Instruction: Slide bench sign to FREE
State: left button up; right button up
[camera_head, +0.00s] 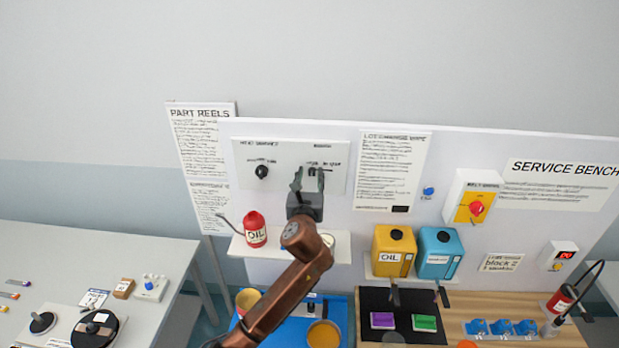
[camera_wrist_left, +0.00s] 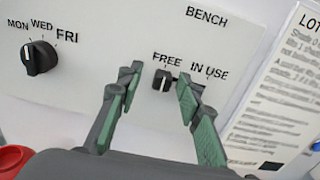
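The bench sign is on a white panel (camera_head: 335,157) on the upright board, under the word BENCH. In the left wrist view its small black slider knob (camera_wrist_left: 163,80) with a white mark sits just below the word FREE, left of the words IN USE. My left gripper (camera_head: 309,178) is in front of the sign and partly hides it in the head view. In the left wrist view its green-padded fingers (camera_wrist_left: 157,84) are open, one on each side of the knob. The right finger is very close to the knob; I cannot tell whether it touches. My right gripper is not in view.
A black day dial (camera_wrist_left: 40,59) is left of the sign. Below, a red oil can (camera_head: 255,230) stands on a small white shelf (camera_head: 341,248). Yellow (camera_head: 393,252) and blue (camera_head: 440,254) jugs are to the right. A text sheet (camera_head: 392,170) hangs right of the sign.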

pick_arm(q)
jog(key=s+a, duration=0.2)
jog(key=s, duration=1)
jog(key=shift+w+f, duration=0.1)
